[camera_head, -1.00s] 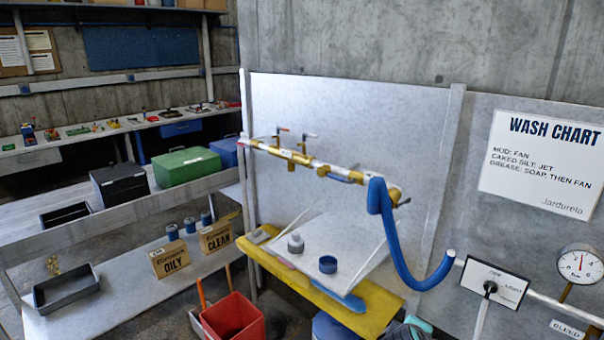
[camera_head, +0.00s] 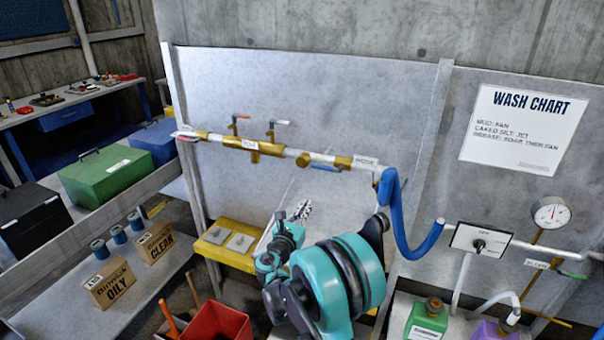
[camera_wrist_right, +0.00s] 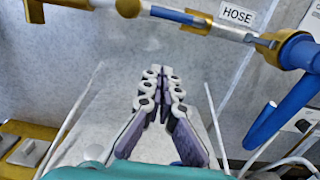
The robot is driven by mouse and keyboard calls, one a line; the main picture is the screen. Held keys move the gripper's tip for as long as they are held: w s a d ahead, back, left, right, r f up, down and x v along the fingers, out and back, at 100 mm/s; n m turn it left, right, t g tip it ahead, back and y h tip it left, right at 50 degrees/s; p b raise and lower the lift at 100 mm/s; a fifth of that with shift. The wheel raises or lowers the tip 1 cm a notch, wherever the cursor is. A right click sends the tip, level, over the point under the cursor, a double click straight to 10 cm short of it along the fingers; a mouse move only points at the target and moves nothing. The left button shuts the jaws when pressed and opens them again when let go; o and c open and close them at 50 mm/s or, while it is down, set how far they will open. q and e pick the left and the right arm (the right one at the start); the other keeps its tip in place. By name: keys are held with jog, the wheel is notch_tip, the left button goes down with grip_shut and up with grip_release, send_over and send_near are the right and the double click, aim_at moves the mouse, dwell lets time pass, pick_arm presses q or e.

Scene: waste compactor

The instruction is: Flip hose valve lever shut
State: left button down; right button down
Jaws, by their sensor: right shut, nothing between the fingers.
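A pipe (camera_head: 300,153) with brass fittings runs across the pale panel. A blue lever (camera_head: 326,168) lies along it, left of the HOSE label (camera_head: 365,161); the lever (camera_wrist_right: 178,15) and label (camera_wrist_right: 236,14) also show at the top of the right wrist view. A blue hose (camera_head: 410,225) hangs from the brass end fitting. My right gripper (camera_head: 302,208) is shut and empty, below the pipe and lever and apart from them. In the right wrist view its closed fingers (camera_wrist_right: 161,76) point up toward the pipe. My left gripper is not in view.
Two more levers, one orange (camera_head: 238,117) and one grey-white (camera_head: 276,122), stand on the pipe to the left. A selector plate (camera_head: 480,243) and pressure gauge (camera_head: 551,215) are at the right. A yellow bench (camera_head: 228,256) sits below. The panel around the gripper is clear.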

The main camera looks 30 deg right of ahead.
jog(key=shift+s+d, duration=0.15)
jog(key=w+d+r+b, duration=0.2)
jog(key=w+d+r, duration=0.2)
jog(key=w+d, duration=0.3)
jog(key=shift+d+r, duration=0.2)
jog(key=shift+d, duration=0.4)
